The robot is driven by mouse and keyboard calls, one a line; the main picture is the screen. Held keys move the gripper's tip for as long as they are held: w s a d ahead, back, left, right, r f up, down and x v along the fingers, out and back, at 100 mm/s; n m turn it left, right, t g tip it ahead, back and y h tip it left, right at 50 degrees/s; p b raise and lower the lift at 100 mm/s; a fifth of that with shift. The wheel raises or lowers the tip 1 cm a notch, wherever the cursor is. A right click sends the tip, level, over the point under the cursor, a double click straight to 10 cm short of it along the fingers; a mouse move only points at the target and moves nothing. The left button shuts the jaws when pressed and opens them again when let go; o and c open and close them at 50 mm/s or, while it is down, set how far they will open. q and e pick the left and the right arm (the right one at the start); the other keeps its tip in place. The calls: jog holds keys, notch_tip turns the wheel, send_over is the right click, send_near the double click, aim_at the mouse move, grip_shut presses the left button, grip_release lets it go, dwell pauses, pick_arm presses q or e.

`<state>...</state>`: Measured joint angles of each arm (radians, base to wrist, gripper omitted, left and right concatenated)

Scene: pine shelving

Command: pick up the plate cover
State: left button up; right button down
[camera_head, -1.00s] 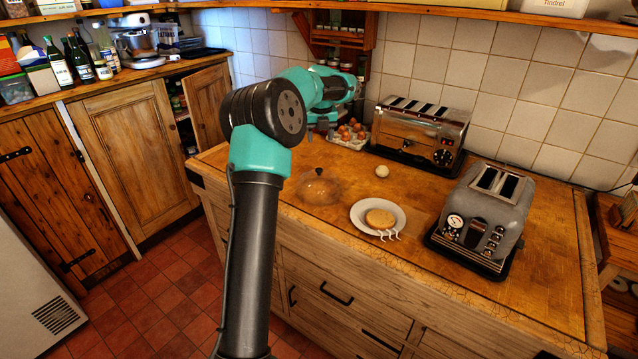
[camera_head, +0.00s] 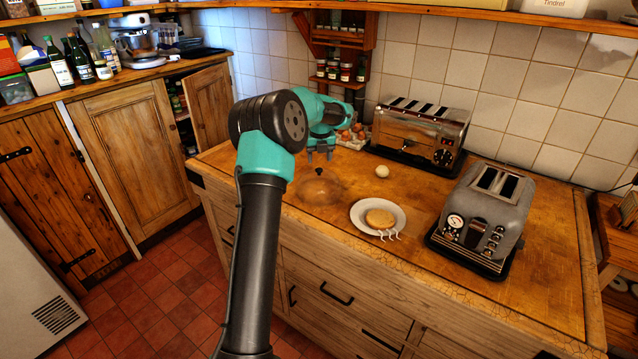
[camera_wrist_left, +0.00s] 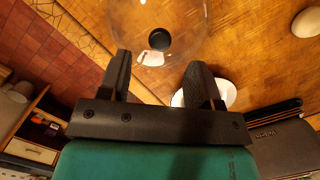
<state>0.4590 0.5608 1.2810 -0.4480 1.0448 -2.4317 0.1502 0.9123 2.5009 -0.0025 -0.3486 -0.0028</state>
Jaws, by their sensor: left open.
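The plate cover (camera_head: 318,188) is a clear dome with a dark round knob on top, standing on the wooden counter left of the plate. In the left wrist view the cover (camera_wrist_left: 187,22) lies beyond the fingertips, its dark knob roughly in line with the gap between them. My left gripper (camera_head: 320,156) is open and empty, just above the knob and apart from it. Its two dark fingers also show in the left wrist view (camera_wrist_left: 160,80). A white plate (camera_head: 358,216) holds a round, pale brown food item (camera_head: 380,218). My right gripper is not in view.
A grey toaster (camera_head: 487,215) stands right of the plate, and a long metal toaster (camera_head: 420,132) at the back by the tiled wall. A pale egg (camera_head: 382,171) lies behind the plate. Several eggs (camera_head: 352,134) sit behind my left gripper.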

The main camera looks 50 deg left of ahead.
aim_at(319, 169)
pick_arm(q)
jog(key=shift+w+a+f, duration=0.1)
jog(key=shift+a+f, duration=0.05)
jog(key=shift+f, duration=1)
jog(key=shift+w+a+f, duration=0.1)
jog(key=shift+f, duration=1.05)
jog(key=shift+c, duration=0.4)
grip_shut()
